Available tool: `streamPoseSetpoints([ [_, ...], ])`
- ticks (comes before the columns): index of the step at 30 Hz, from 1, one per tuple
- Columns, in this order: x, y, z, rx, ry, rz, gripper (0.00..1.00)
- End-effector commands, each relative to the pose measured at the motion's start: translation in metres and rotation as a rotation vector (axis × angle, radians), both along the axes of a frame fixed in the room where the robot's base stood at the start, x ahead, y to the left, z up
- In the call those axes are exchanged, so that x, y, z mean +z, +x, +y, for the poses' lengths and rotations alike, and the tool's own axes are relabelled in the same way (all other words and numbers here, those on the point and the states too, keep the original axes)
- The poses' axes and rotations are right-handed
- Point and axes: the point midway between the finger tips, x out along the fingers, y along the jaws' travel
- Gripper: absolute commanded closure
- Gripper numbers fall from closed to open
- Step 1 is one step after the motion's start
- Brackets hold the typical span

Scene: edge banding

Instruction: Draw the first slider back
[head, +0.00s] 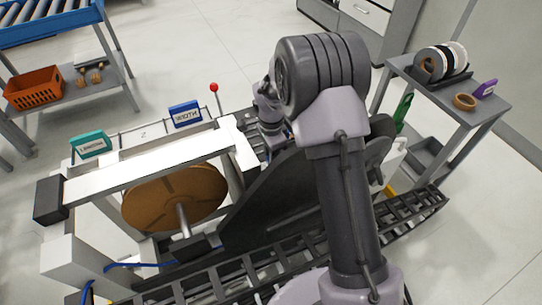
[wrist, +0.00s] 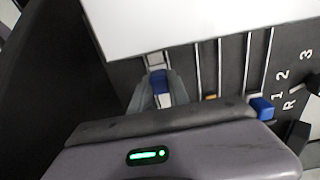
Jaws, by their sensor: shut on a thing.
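In the wrist view, my gripper (wrist: 158,92) is shut on a small blue slider knob (wrist: 160,84), with a grey finger on either side of it. The knob sits at the leftmost visible slot of a dark panel (wrist: 232,75). A second blue knob (wrist: 262,107) sits lower down at the right, apart from my gripper. Pale slots run up the panel between them. The marks 1, 2, 3 and R stand at the panel's right side. In the head view, my arm hides most of the panel, and the gripped knob cannot be seen.
A white plate (wrist: 200,22) covers the upper ends of the slots. In the head view, the machine has a brown disc (head: 172,199), teal (head: 89,144) and blue (head: 185,114) signs, and a red-tipped lever (head: 214,88). A side table (head: 450,97) holding rolls stands at right.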

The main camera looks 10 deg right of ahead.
Motion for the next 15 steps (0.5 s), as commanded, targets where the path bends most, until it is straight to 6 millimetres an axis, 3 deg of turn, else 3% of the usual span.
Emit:
streamPoseSetpoints([
  [4, 0.001, 0.004, -0.014, -0.003, 0.000, -0.001, 1.00],
  [9, 0.002, 0.012, -0.055, -0.005, -0.001, -0.002, 1.00],
  [15, 0.001, 0.018, -0.088, -0.002, -0.001, -0.002, 1.00],
])
